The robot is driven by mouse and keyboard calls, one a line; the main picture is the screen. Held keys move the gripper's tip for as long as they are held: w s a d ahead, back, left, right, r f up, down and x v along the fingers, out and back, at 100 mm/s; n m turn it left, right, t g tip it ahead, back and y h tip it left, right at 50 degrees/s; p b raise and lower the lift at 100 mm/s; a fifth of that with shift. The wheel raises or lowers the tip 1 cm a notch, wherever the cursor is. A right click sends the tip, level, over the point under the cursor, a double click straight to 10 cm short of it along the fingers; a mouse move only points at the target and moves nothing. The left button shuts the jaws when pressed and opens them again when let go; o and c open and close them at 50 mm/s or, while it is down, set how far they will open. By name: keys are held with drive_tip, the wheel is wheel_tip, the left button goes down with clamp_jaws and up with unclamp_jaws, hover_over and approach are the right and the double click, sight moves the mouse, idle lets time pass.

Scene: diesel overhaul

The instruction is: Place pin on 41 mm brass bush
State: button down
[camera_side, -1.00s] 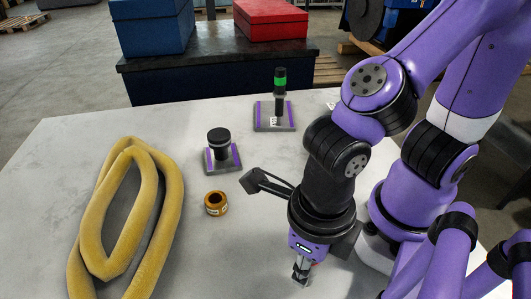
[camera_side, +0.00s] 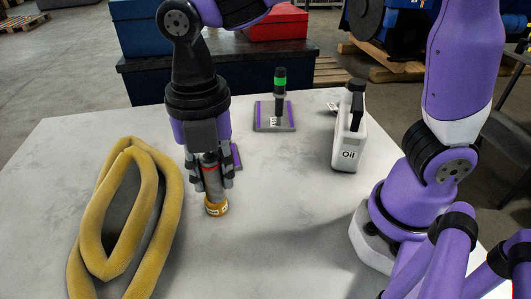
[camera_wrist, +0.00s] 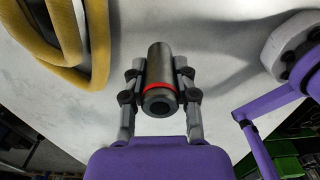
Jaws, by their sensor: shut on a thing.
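The pin (camera_side: 211,176) is a grey metal cylinder with a red band. My gripper (camera_side: 209,168) is shut on it, one finger on each side, and holds it about upright. The brass bush (camera_side: 216,207) is a short gold ring with a white label, standing on the table directly under the pin. The pin's lower end appears at the bush's top; I cannot tell whether it touches or enters. In the wrist view the pin (camera_wrist: 159,70) sits between the fingers (camera_wrist: 159,84), its hollow near end facing the camera. The bush is hidden there.
A yellow hose loop (camera_side: 170,210) lies left. A stand with a green-banded post (camera_side: 280,95) is farther back. A white oil can (camera_side: 347,140) stands right. The front middle of the table is clear.

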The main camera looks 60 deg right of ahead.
drive_tip(key=w+d+f, duration=0.1)
drive_tip(key=w, duration=0.1)
drive_tip(key=w+d+f, duration=0.3)
drive_tip(key=shift+w+d+f, duration=0.25)
drive_tip(key=shift+w+f, duration=0.05)
drive_tip(key=shift+w, duration=0.1)
drive_tip(key=shift+f, duration=1.95)
drive_tip(key=shift+f, duration=0.15)
drive_tip(key=c, duration=0.6)
unclamp_jaws()
